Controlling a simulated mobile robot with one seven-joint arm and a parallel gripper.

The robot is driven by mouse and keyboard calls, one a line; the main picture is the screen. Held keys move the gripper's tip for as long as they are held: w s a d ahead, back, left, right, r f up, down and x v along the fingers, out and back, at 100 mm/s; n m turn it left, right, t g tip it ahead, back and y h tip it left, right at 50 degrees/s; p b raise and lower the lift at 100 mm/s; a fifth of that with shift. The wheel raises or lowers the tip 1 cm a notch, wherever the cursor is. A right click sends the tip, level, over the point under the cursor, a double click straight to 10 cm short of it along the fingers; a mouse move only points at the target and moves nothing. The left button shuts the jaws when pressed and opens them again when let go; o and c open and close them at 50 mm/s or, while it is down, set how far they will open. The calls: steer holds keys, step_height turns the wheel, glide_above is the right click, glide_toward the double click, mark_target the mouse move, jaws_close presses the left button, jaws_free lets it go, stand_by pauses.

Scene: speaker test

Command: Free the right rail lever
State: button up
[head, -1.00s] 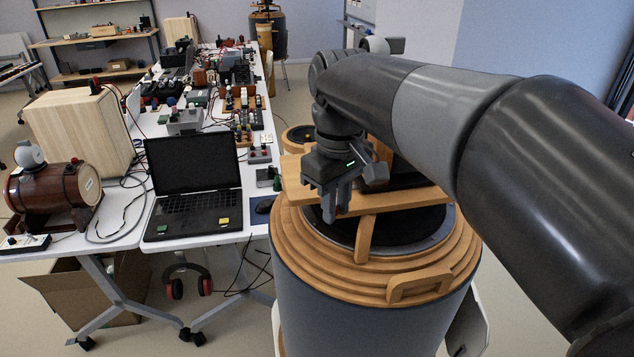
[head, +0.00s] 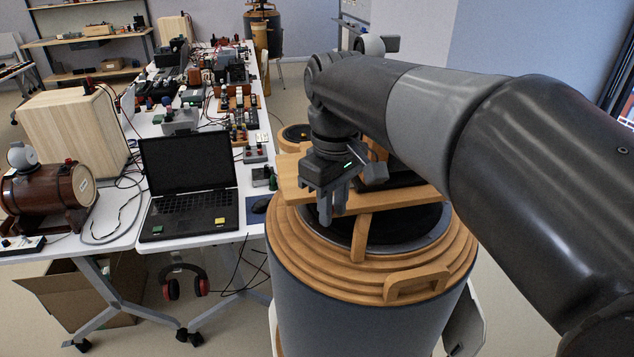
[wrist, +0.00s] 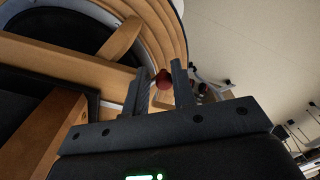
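My gripper (head: 331,212) points down over the left front part of a round wooden-topped drum (head: 345,280). In the wrist view the two fingers of my gripper (wrist: 159,68) stand apart. A small dark red knob (wrist: 163,79) shows between them, nearer the left finger; it may be the lever's end. I cannot tell whether a finger touches it. The lever's shaft is not clear. A wooden rail (head: 415,197) crosses the drum top and also shows in the wrist view (wrist: 60,63). The knob is hidden behind the fingers in the head view.
A wooden strut (head: 361,238) and a wooden handle (head: 417,285) stand on the drum's front. A table (head: 190,246) with a laptop (head: 188,185) and many small devices lies left of the drum. My arm covers the right side.

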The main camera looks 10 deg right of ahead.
steer(key=shift+o, duration=1.3)
steer(key=shift+r, duration=0.25)
step_height(320, 180, up, 11)
steer(key=shift+f, duration=0.2)
steer(key=s+d+f+m+t, duration=0.1)
steer(key=s+f+m+t, duration=0.2)
steer(key=f, duration=0.6)
steer(key=s+d+f+m+t, duration=0.1)
steer(key=s+f+m+t, duration=0.1)
steer(key=s+f+m, duration=0.2)
steer(key=s+f, duration=0.3)
steer(key=f, duration=0.2)
steer(key=shift+s+t, duration=0.15)
steer(key=shift+t, duration=0.25)
